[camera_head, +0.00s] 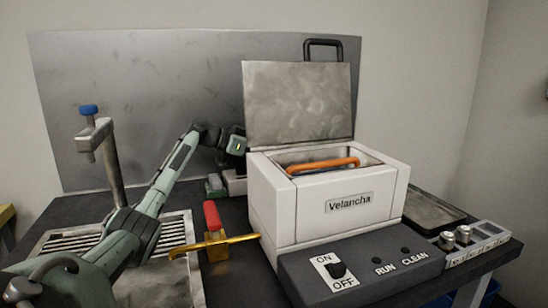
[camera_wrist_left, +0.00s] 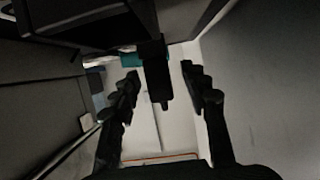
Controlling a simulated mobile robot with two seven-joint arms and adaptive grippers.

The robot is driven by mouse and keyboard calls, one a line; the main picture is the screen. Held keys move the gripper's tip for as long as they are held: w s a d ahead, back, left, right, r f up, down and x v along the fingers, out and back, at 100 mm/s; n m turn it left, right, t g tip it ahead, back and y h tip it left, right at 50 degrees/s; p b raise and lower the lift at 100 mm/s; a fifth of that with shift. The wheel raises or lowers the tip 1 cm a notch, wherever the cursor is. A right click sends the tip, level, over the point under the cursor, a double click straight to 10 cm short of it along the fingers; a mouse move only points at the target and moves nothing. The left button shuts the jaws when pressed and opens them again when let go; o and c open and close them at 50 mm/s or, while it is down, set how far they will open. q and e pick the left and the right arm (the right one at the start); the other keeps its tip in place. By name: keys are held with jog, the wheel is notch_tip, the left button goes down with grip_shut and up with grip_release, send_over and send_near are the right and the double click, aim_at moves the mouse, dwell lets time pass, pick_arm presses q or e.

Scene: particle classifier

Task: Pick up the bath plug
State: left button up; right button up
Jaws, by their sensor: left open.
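I cannot make out a bath plug for certain in either view. The white bath machine (camera_head: 278,205) marked Velancha stands with its grey lid (camera_head: 298,102) raised. An orange handle (camera_head: 324,165) shows in its open top. My left arm reaches back to the left edge of the lid, and the gripper's tips are hidden in the head view. In the left wrist view my left gripper (camera_wrist_left: 160,105) has its dark fingers spread apart, with nothing seen held between them. A white surface (camera_wrist_left: 143,128) lies beyond them. My right gripper is not in view.
A red-handled brass tool (camera_head: 213,220) stands left of the machine. A tap with a blue knob (camera_head: 89,109) rises by a slatted drainer (camera_head: 72,243). The control panel (camera_head: 362,265) is in front. A small rack (camera_head: 475,243) and a dark tray (camera_head: 432,211) sit at right.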

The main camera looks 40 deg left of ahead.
pick_arm(q)
grip_shut()
dwell(0.3)
jog(key=shift+r, duration=0.15)
notch_tip(320, 180, up, 5)
jog(key=shift+s+a+f, duration=0.1)
jog(key=shift+a+f, duration=0.05)
jog(key=shift+f, duration=0.05)
jog(key=s+a+r, duration=0.6)
jog(key=s+a, duration=0.1)
jog(key=s, duration=0.1)
jog(key=shift+s+a+b, duration=0.2)
jog(key=shift+s+b, duration=0.05)
jog(key=shift+b, duration=0.15)
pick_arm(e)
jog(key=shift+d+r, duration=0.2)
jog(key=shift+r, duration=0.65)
pick_arm(q)
jog(key=shift+r, duration=0.1)
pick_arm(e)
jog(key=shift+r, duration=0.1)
